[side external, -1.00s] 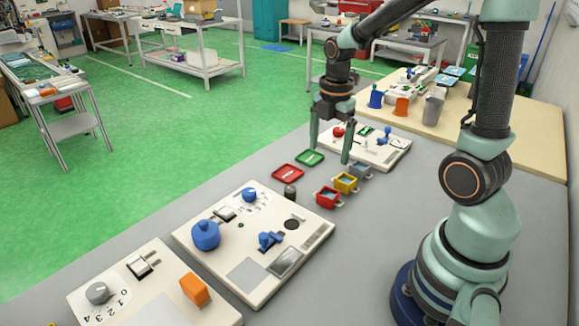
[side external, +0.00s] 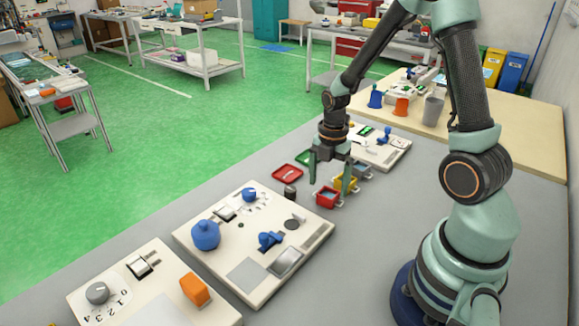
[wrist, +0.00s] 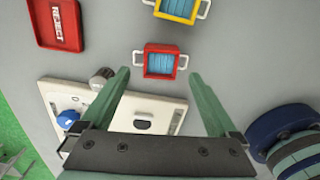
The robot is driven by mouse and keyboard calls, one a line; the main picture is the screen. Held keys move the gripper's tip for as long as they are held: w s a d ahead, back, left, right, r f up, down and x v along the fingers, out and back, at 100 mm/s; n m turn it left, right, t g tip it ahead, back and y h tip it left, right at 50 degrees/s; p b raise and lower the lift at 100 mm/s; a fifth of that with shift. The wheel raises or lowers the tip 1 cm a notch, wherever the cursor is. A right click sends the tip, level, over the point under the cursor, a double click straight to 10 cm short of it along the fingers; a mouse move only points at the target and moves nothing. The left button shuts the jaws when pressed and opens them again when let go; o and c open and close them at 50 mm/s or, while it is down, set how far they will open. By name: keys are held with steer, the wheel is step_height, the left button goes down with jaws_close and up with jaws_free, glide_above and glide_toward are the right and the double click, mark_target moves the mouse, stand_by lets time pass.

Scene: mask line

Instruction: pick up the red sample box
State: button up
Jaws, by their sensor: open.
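The red sample box (side external: 327,197) is a small open-topped box with pale side handles and a blue inside. It stands on the grey table near the top edge of the white control panel. In the wrist view the red sample box (wrist: 160,62) lies just beyond the fingertips, roughly midway between them. My gripper (side external: 329,188) is open and empty, with its fingers pointing down close to the box. In the wrist view my gripper (wrist: 158,75) shows its two green fingers spread wide. I cannot tell exactly how high the fingertips are above the table.
A yellow box (side external: 345,184) stands close behind the red one, partly hidden by a finger. A red tray (side external: 287,173) marked REJECT in the wrist view and a dark knob (side external: 290,191) are to the left. The control panel (side external: 190,238) lies in front.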

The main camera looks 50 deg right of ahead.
mark_target(328, 197)
steer(key=shift+f, duration=1.45)
steer(key=c, duration=1.5)
steer(key=shift+o, duration=0.2)
steer(key=shift+r, duration=0.15)
